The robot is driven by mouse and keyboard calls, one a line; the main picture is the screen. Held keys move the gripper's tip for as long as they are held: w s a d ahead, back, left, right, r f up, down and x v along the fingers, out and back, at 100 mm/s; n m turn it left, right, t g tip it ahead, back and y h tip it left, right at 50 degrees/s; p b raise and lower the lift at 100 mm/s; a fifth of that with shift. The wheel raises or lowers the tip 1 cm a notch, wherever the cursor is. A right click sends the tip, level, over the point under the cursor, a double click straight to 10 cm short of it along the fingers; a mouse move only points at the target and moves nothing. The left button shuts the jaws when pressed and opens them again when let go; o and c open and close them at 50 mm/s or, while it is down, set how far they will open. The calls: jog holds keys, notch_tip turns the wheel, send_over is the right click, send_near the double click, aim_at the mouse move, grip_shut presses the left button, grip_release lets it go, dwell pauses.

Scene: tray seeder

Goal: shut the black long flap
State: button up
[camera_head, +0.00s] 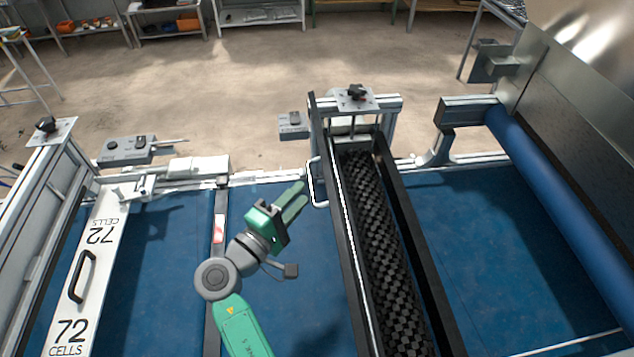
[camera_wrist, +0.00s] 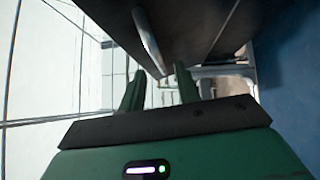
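The black long flap (camera_head: 341,235) is a narrow dark panel along the left side of a long trough in the middle of the head view. It stands up, seen nearly edge-on, and the trough's black checkered roller (camera_head: 378,255) is uncovered. A pale bar handle (camera_head: 312,188) is on the flap's left side near its far end. My green gripper (camera_head: 303,192) is just left of this handle, fingers apart and empty. In the wrist view the flap's dark face (camera_wrist: 185,25) is above the fingers, and the handle (camera_wrist: 149,42) lies ahead of the gap between the fingertips (camera_wrist: 158,80).
A blue belt (camera_head: 275,300) runs under the trough. A white "72 cells" plate (camera_head: 88,260) with a black handle lies at the left. A blue roller (camera_head: 570,190) is at the right. A metal post with a black knob (camera_head: 356,94) stands at the trough's far end.

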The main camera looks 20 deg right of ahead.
aim_at(311, 181)
jog(key=x, duration=0.5)
jog(key=shift+w, duration=0.15)
grip_shut()
jog(key=shift+d, duration=0.1)
